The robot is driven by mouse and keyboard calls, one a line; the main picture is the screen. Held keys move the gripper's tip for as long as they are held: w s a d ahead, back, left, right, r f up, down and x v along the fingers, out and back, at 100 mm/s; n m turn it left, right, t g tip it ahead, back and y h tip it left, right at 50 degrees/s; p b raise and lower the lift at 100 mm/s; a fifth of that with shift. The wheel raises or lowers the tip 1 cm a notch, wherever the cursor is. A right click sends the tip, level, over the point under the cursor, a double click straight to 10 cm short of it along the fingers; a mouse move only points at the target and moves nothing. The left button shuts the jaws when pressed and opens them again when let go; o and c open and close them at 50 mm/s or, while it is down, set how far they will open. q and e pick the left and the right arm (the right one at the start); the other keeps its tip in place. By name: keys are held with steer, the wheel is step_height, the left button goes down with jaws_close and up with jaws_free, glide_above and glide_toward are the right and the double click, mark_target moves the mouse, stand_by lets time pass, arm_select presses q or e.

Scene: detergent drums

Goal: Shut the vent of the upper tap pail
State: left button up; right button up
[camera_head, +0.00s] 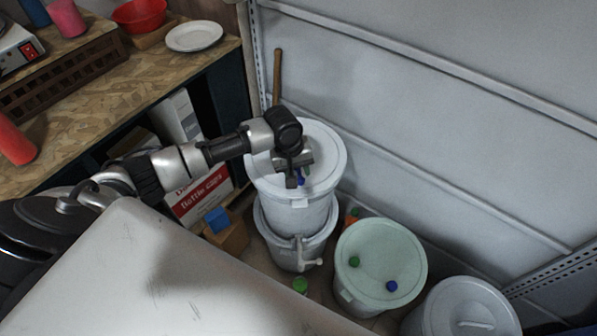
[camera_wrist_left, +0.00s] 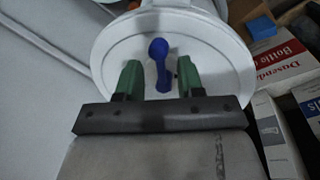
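The upper tap pail (camera_head: 302,205) is white with a round white lid (camera_head: 322,145) and stands stacked on a lower white pail (camera_head: 285,250) that has a tap (camera_head: 306,256). The blue vent (camera_wrist_left: 158,48) on the lid shows in the left wrist view as a round knob with a narrower piece running from it toward my gripper. In the head view only a bit of the vent (camera_head: 302,178) shows beneath the gripper. My left gripper (camera_wrist_left: 159,76) is open over the lid, its green fingertips on either side of the vent's narrower piece, with a gap each side. My right gripper is not in view.
A pale green-lidded pail (camera_head: 380,262) with green and blue caps stands right of the stack, and a grey-lidded bin (camera_head: 463,315) beyond it. A wooden handle (camera_head: 277,75) leans behind the stack. Boxes (camera_head: 205,195) and a workbench (camera_head: 140,80) are at left; a wall panel is behind.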

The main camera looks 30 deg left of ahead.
arm_select(q)
steer(key=shift+w+d+f, duration=0.1)
steer(key=shift+d+f, duration=0.05)
steer(key=shift+f, duration=0.8)
steer(key=shift+c, duration=0.3)
jaws_close()
